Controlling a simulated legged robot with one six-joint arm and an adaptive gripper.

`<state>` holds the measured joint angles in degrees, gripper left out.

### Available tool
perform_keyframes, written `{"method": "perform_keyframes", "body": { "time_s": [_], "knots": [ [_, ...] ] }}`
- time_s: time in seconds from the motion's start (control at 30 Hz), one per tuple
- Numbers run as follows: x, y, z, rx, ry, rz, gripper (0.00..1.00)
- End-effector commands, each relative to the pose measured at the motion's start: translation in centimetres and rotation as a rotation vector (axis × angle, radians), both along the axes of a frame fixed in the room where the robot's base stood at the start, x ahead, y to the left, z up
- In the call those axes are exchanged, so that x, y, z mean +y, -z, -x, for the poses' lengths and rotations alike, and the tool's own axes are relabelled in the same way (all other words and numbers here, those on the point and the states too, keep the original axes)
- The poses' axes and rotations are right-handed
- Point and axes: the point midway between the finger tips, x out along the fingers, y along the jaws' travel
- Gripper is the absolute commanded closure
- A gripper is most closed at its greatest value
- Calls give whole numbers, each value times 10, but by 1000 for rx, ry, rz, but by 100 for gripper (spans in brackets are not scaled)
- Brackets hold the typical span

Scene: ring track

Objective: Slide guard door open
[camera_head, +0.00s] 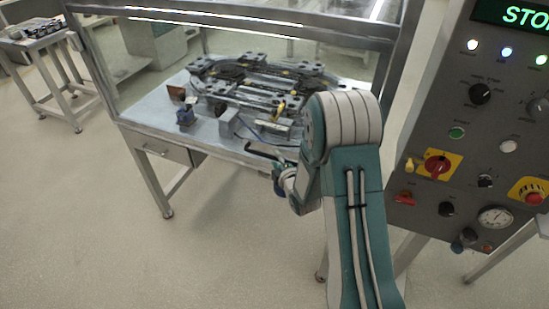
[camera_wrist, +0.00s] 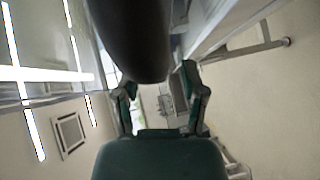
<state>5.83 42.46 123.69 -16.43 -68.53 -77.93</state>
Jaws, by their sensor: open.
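The guard enclosure has a transparent front with a grey metal frame (camera_head: 250,26) and stands over a table. I cannot tell the guard door's panel edges or handle apart with certainty, nor how far the door is open. My gripper (camera_head: 262,158) is low in front of the table's front edge, partly hidden behind my arm. In the wrist view my gripper (camera_wrist: 162,100) has its two fingers spread, with no object clearly held between them. A large dark rounded shape (camera_wrist: 132,38) fills the upper middle there, very close; I cannot tell what it is.
The ring track (camera_head: 262,82) lies on the table (camera_head: 140,112), with small blocks near its front. A control panel (camera_head: 470,130) with knobs, lamps and a gauge stands close on the right. Another table (camera_head: 35,45) is at far left. The floor at front left is clear.

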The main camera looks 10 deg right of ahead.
Motion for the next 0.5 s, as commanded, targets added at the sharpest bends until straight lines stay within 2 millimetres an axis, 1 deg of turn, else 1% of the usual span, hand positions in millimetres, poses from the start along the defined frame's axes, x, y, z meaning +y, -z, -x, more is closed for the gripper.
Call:
{"method": "perform_keyframes", "body": {
  "time_s": [0.03, 0.13, 0.4, 0.43, 0.47, 0.5],
  "knots": [
    [1, 1, -5, 1, -1, 0, 46],
    [2, 2, -10, 2, 0, -1, 46],
    [2, 2, -12, 1, 0, -1, 46],
    [2, 2, -12, 1, 0, -1, 55],
    [2, 2, -12, 1, 0, -1, 68],
    [2, 2, -12, 1, 0, -1, 86]
  ]
}}
